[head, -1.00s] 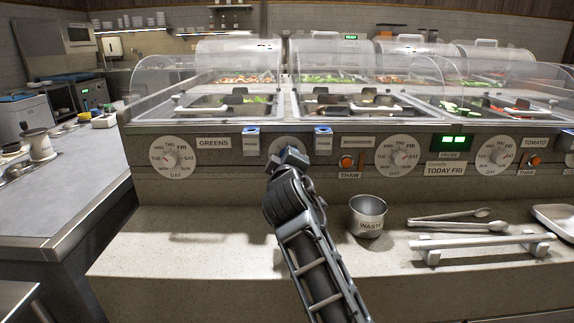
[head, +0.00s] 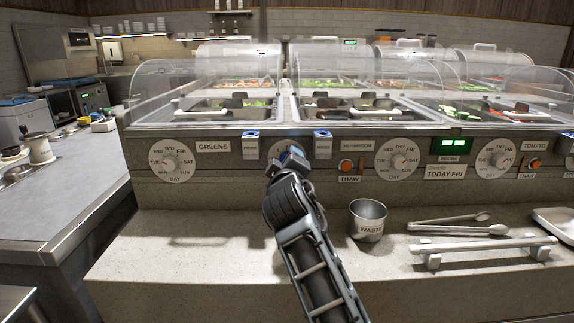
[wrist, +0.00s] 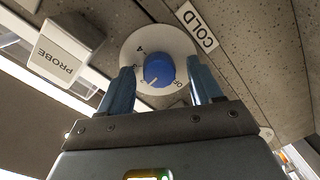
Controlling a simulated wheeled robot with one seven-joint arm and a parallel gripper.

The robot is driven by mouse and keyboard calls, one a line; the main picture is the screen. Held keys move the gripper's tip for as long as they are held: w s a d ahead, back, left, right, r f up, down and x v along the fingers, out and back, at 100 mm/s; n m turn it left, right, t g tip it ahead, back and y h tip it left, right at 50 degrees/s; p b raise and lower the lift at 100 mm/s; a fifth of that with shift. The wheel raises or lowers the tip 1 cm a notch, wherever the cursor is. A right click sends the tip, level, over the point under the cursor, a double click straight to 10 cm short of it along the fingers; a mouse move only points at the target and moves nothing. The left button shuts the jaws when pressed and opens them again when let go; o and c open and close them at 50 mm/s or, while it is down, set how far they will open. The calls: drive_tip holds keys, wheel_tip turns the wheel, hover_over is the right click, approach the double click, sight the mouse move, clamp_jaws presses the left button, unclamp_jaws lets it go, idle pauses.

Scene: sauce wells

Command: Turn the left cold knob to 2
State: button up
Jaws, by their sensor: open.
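The blue cold knob (wrist: 159,69) sits on a round white dial plate (wrist: 183,43) beside a COLD label (wrist: 198,24) in the wrist view. A white pointer mark on the knob points toward the lower left of that picture. My gripper (wrist: 161,84) is open, with one blue finger on each side of the knob; contact is unclear. In the head view my gripper (head: 289,160) covers most of the dial plate (head: 274,147), between GREENS and MUSHROOM labels.
A PROBE holder (wrist: 65,50) is close to my gripper in the wrist view. White day dials (head: 171,160) and orange THAW knobs (head: 346,166) line the panel. A WASTE cup (head: 368,219) and tongs (head: 458,229) are on the counter to the right.

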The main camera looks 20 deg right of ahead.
drive_tip(key=v, duration=0.8)
drive_tip(key=shift+w, duration=0.1)
idle(0.4)
